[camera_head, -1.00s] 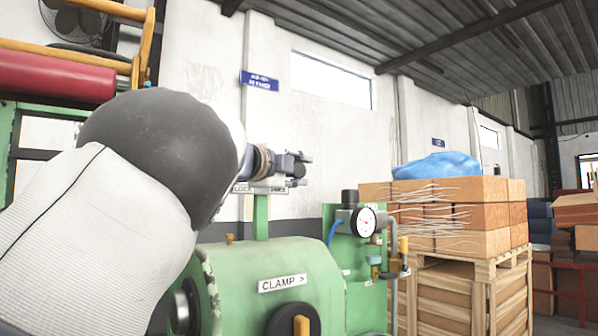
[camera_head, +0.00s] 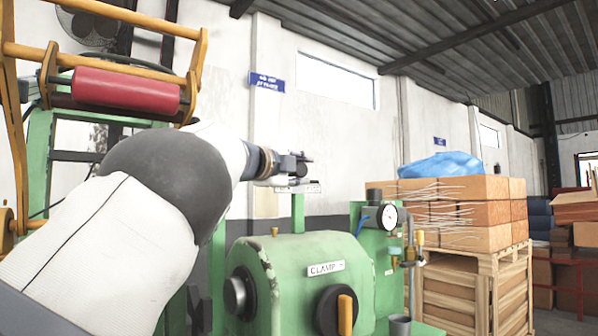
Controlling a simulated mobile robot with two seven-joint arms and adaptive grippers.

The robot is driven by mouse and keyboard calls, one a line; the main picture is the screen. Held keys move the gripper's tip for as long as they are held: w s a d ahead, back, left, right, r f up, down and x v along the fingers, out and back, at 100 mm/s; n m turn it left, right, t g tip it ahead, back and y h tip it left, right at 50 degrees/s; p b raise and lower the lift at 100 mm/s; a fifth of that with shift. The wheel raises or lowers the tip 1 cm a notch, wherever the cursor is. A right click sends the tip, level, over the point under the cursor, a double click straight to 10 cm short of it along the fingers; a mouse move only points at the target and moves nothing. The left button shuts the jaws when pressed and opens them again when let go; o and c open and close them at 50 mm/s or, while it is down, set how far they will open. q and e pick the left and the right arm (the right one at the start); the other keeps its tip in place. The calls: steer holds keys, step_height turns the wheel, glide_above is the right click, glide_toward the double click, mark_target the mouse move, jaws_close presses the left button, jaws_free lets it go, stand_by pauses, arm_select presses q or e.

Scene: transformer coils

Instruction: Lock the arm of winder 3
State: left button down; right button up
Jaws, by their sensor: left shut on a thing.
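The green winder (camera_head: 290,262) with a "CLAMP" label stands at the centre bottom. A green post (camera_head: 298,212) rises behind its body and carries a small white sign (camera_head: 302,188), too small to read now. My left gripper (camera_head: 304,161) is just above this sign, seen from behind and pointing right. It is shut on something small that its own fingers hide. A yellow frame (camera_head: 140,22) with a red roller (camera_head: 125,90) stands raised at the upper left. I cannot tell from this view whether it is the winder's arm. My right gripper is not in view.
A pressure gauge (camera_head: 387,216) sits on a green panel beside the winder. A black knob with a yellow handle (camera_head: 345,312) is on the winder's front.

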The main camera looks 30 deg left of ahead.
arm_select(q)
steer(key=shift+a+f, duration=0.1)
steer(key=shift+a, duration=0.05)
steer(key=c, duration=1.2)
jaws_free()
steer(key=shift+s, duration=0.15)
steer(key=s, duration=1.2)
